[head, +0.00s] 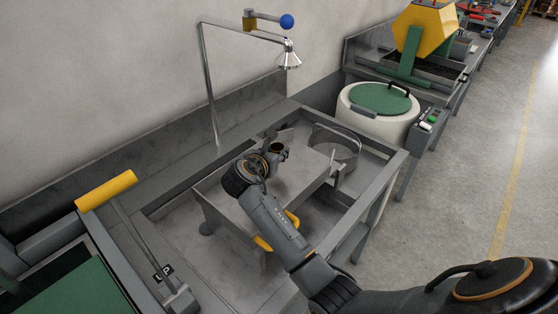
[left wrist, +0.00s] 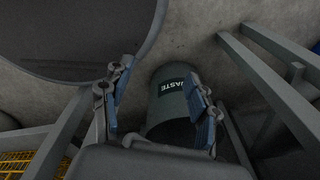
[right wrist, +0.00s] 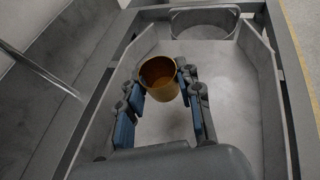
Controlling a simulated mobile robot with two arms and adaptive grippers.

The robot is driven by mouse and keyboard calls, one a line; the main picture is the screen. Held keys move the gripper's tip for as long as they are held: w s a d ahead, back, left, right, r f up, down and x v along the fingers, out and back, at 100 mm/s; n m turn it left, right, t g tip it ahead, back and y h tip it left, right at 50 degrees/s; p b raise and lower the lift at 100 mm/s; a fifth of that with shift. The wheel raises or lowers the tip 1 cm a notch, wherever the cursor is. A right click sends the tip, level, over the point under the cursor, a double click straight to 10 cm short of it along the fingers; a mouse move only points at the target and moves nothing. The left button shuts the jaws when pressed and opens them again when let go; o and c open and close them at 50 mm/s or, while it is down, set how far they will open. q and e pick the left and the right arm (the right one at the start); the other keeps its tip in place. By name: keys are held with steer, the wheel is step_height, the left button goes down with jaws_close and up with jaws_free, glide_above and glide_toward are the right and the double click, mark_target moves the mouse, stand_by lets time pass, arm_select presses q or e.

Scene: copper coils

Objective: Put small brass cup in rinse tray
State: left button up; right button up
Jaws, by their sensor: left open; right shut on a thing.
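The small brass cup (right wrist: 157,72) sits between the fingertips of my right gripper (right wrist: 160,84), which is shut on it. The cup is roughly upright, with its open mouth showing in the right wrist view. In the head view the cup (head: 278,147) is small and partly hidden by my right gripper (head: 273,152). The grey rinse tray (head: 225,205) with yellow handles lies beneath them, and the cup is over its floor. I cannot tell how high. My left gripper (left wrist: 160,108) is open and empty, away from the tray.
A round metal basket (head: 338,142) stands at the tray's far end. A thin pipe with a shower head (head: 289,61) rises behind the tray. A white drum with a green lid (head: 380,98) stands farther back. A waste bin (left wrist: 172,88) is below my left gripper.

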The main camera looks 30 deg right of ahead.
steer(key=shift+w+d+f, duration=0.2)
steer(key=shift+d+f, duration=0.15)
steer(key=shift+f, duration=0.1)
steer(key=shift+w+d+f, duration=0.15)
steer(key=shift+d+f, duration=0.15)
steer(key=shift+f, duration=0.15)
step_height(320, 180, down, 2)
steer(key=shift+w+d+f, duration=0.1)
steer(key=shift+d+f, duration=0.05)
steer(key=shift+f, duration=0.05)
steer(key=shift+f+p, duration=0.3)
steer(key=shift+f, duration=0.1)
arm_select(q)
steer(key=shift+w+d+r, duration=0.35)
steer(key=shift+w+d, duration=0.1)
steer(key=shift+w, duration=0.05)
arm_select(e)
steer(key=shift+f, duration=0.15)
steer(key=o, duration=1)
steer(key=shift+c, duration=0.2)
arm_select(q)
steer(key=shift+w+f+b, duration=0.1)
steer(key=shift+f+b, duration=0.25)
arm_select(e)
steer(key=v, duration=1.2)
